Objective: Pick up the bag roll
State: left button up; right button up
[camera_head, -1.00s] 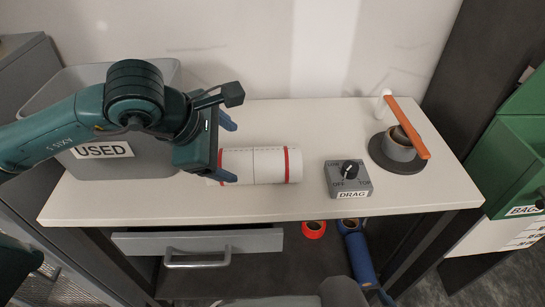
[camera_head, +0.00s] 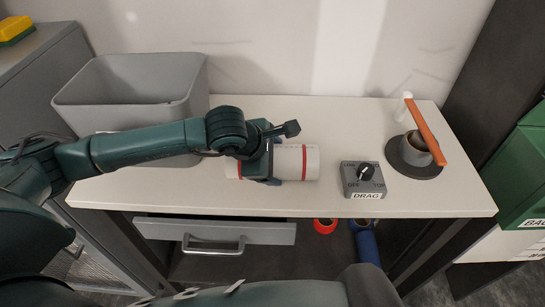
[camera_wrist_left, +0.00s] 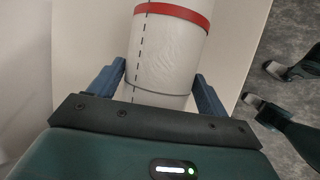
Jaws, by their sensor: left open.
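The bag roll is a white cylinder with red bands (camera_head: 297,162), lying on its side on the white bench top, left of the grey DRAG knob box. It also shows in the left wrist view (camera_wrist_left: 170,45), with a dashed line along it. My left gripper (camera_head: 272,162) is over the roll's middle and hides part of it. In the left wrist view the gripper (camera_wrist_left: 161,75) is open, with one blue finger on each side of the roll. I cannot tell whether the fingers touch it. My right gripper is not in view.
A grey bin (camera_head: 130,92) stands left of the roll, behind my left arm. The DRAG box (camera_head: 362,180) is close to the roll's right. A round stand with an orange bar (camera_head: 425,133) is further right. A drawer (camera_head: 215,232) is below the bench edge.

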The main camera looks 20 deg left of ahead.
pick_arm(q)
jog(key=shift+w+f, duration=0.1)
jog(key=shift+f, duration=0.1)
jog(key=shift+r, duration=0.1)
jog(key=c, duration=0.8)
